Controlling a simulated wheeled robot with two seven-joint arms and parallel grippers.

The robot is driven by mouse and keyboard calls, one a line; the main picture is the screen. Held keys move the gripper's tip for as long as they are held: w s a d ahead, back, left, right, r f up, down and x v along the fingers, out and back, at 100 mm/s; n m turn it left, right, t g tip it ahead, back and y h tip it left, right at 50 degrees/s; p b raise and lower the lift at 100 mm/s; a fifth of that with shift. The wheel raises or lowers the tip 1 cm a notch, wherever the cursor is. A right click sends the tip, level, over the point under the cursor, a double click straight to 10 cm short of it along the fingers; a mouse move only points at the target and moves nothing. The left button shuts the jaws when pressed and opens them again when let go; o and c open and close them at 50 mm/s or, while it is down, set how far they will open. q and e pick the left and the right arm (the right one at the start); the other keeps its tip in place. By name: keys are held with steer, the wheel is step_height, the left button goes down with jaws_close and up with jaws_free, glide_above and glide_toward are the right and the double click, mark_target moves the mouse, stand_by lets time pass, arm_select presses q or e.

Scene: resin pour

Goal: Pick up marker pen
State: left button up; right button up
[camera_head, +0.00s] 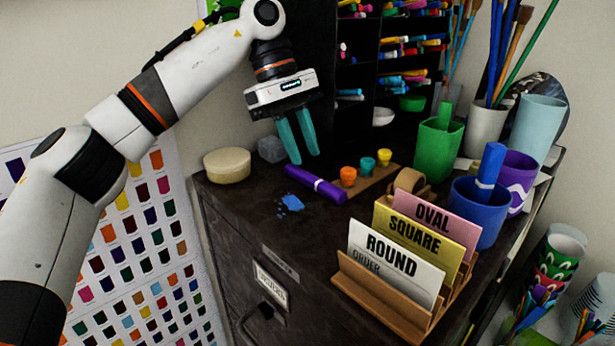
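A purple marker pen (316,184) with a pale band lies on the dark cabinet top, slanting from upper left to lower right. My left gripper (303,158) points down with its two teal fingers spread apart and nothing between them. Its fingertips show just above and behind the pen in the picture; the exact height gap is hard to judge. A blue marker (487,170) stands in a blue cup (477,213) at the right. My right gripper is not in view.
A wooden holder with small pots (348,176) sits right of the pen. Label cards (390,262) stand in a wooden rack in front. A round tan block (227,165) and a grey cube (271,149) lie left. A green cup (440,143) stands behind. The front-left top is mostly clear, with a blue stain.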

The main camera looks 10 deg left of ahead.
mark_target(313, 177)
arm_select(q)
steer(key=x, duration=0.1)
steer(key=p+x, duration=0.1)
steer(key=x, duration=0.1)
steer(key=shift+s+d+f, duration=0.1)
steer(key=shift+s+d, duration=0.05)
steer(key=shift+s, duration=0.15)
steer(key=shift+d+f, duration=0.15)
steer(key=shift+f, duration=0.25)
steer(key=shift+f, duration=0.1)
jaws_close()
